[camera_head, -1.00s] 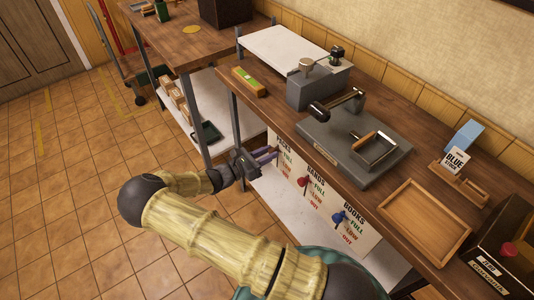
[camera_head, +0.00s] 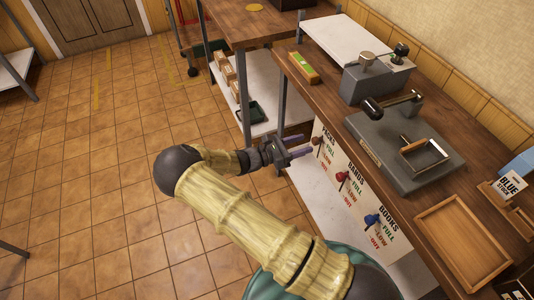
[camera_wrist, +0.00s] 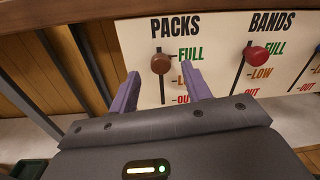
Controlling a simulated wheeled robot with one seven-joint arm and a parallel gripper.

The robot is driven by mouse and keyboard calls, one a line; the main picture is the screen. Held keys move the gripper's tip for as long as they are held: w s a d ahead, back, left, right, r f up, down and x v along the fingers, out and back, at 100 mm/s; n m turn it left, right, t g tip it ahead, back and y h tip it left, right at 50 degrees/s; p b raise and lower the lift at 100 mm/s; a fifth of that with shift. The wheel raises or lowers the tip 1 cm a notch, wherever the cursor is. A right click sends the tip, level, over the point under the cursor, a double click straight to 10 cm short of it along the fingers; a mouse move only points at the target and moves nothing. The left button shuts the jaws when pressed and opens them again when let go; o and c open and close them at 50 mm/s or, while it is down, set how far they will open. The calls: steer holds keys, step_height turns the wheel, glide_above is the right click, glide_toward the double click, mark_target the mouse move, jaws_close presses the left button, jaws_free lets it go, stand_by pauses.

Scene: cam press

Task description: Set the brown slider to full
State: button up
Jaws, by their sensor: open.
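The brown slider (camera_wrist: 160,63) is a round knob on a dark vertical slot under the word PACKS on the white panel (camera_wrist: 222,60). It sits near the slot's upper end, beside FULL and just below that word's level. It also shows in the head view (camera_head: 318,141). My gripper (camera_wrist: 160,80) is open and empty, pointing at the panel. Its two purple fingers stand left and right of the slot, tips a little below the knob in the wrist view. I cannot tell whether they touch anything. In the head view my gripper (camera_head: 301,144) is just left of the knob.
The red slider (camera_wrist: 257,54) under BANDS is to the right, and the blue slider (camera_head: 373,219) under BOOKS is beyond it. The workbench top (camera_head: 330,95) overhangs the panel. A metal bench leg (camera_head: 281,115) stands close behind my gripper. The tiled floor at left is open.

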steer(key=b+v, duration=0.1)
steer(key=v, duration=1.2)
steer(key=shift+s+a, duration=0.15)
steer(key=shift+a, duration=0.2)
steer(key=s+d+r+m+g+y, duration=0.4)
steer(key=s+d+m+y, duration=0.1)
steer(key=d+m+y, duration=0.25)
steer(key=s+d+r+m+g+y, duration=0.3)
steer(key=s+d+m+y, duration=0.2)
steer(key=d+m+y, duration=0.3)
steer(key=s+r+m+t+p, duration=0.2)
steer(key=r+m+p, duration=0.2)
steer(key=r+p, duration=0.3)
steer(key=s+d+r+m+t+y+p, duration=0.1)
steer(key=r+m+p, duration=0.3)
steer(key=r, duration=1)
steer(key=s+p, duration=0.1)
steer(key=p, duration=0.2)
steer(key=shift+s+d+t, duration=0.15)
steer(key=shift+s+t, duration=0.05)
steer(key=shift+t, duration=0.2)
steer(key=shift+y, duration=0.25)
